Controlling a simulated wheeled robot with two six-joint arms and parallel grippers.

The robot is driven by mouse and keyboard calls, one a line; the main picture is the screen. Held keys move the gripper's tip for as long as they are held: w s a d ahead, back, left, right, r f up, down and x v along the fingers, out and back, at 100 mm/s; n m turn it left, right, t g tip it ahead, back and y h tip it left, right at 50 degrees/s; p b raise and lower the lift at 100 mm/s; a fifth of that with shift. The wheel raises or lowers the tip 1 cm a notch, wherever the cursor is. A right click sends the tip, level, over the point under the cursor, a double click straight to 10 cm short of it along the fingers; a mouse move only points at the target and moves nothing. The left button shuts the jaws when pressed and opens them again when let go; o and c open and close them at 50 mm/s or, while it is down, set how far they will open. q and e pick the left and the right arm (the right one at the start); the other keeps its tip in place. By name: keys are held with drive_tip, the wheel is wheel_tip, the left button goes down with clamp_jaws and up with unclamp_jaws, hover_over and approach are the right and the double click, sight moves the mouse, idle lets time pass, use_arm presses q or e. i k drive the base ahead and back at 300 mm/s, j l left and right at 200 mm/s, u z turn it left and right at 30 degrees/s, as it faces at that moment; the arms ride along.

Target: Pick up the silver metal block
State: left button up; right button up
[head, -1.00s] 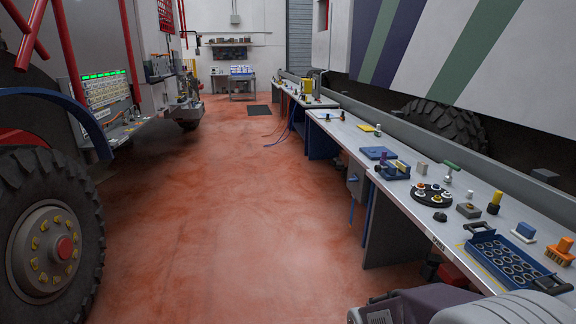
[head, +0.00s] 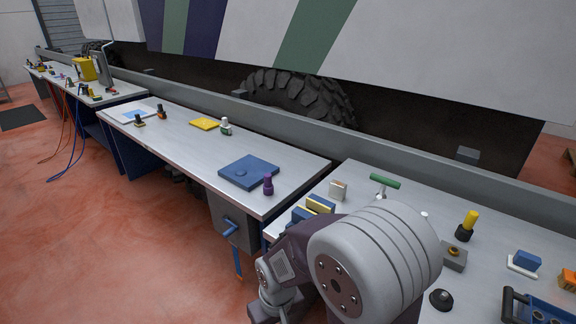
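A small pale silvery block (head: 338,190) stands on the near workbench, at its far left part, beside a blue and yellow item. A grey block with a brass-coloured round insert (head: 453,256) lies further right on the same bench. I cannot tell for sure which of the two is the silver metal block. A link of one of my arms covers the front middle of this bench and hides what lies behind it. Neither of my grippers shows in the head view.
The near bench also holds a green-handled tool (head: 385,183), a yellow-topped black piece (head: 467,224), a black knob (head: 441,299) and a blue tray (head: 508,301). A second bench (head: 185,150) carries a blue plate (head: 248,171) and a purple piece (head: 268,184).

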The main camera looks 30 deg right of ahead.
sight(337, 189)
drive_tip(key=i+u, duration=0.2)
drive_tip(key=i, duration=1.2)
drive_tip(key=i+l+z, duration=0.1)
drive_tip(key=i+z, duration=0.15)
drive_tip(key=z, duration=0.2)
drive_tip(key=i+z, duration=0.2)
drive_tip(key=z, duration=0.2)
drive_tip(key=i+j+z, duration=0.1)
drive_tip(key=i+z, duration=0.15)
drive_tip(key=z, duration=0.2)
drive_tip(key=i+j+z, duration=0.15)
drive_tip(key=z, duration=0.25)
drive_tip(key=i+z, duration=0.3)
drive_tip(key=i+j+z, duration=0.2)
drive_tip(key=z, duration=0.15)
